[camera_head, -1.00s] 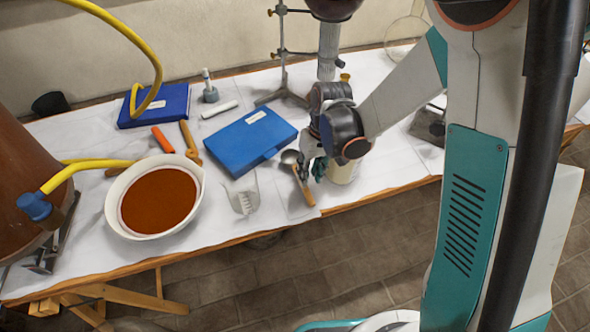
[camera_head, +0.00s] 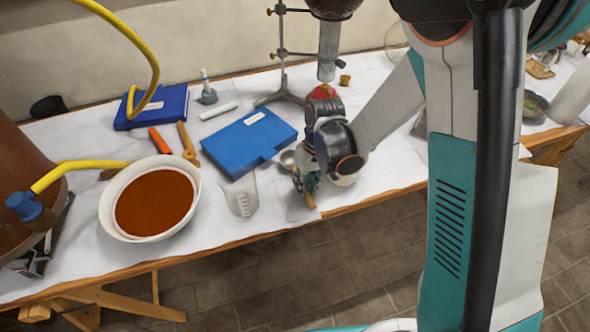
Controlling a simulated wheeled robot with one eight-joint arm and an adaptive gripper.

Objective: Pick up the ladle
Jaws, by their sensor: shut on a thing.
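The ladle (camera_head: 288,160) lies near the table's front edge, right of the blue case. Its small metal bowl shows to the left of my gripper, and its wooden handle end (camera_head: 310,200) sticks out below, toward the edge. My gripper (camera_head: 303,184) is at the ladle's handle, pointing down, and is shut on it. The fingers and wrist hide the middle of the ladle. I cannot tell whether the ladle is clear of the table.
A blue case (camera_head: 249,141) and a clear beaker (camera_head: 241,197) are left of my gripper. A metal stand (camera_head: 283,60) rises behind. A pale container (camera_head: 345,180) is close on the right. A white bowl of reddish-brown stuff (camera_head: 110,205) stands at left.

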